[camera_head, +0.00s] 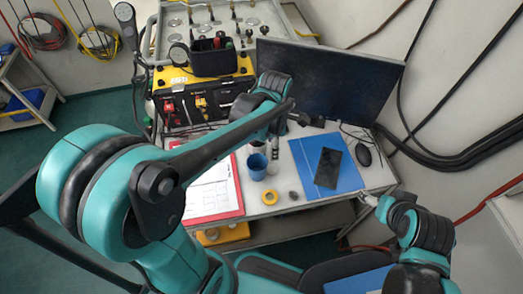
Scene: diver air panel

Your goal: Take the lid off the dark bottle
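A small, narrow dark object (275,148), perhaps the dark bottle, stands on the desk behind the blue cup (257,166); it is too small for me to make out a lid. My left arm reaches over the desk from the left, and its gripper (299,118) is just behind and right of that object, in front of the monitor; its fingers are too small to read. My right gripper (367,198) is at the desk's right front edge, apart from the bottle; its opening is unclear.
A blue folder (345,182) bears a dark flat device (328,168). A mouse (364,155), yellow tape roll (269,197) and small grey piece (293,195) lie nearby. A red-edged clipboard (213,192) is left. A monitor (325,82) and panel stand behind.

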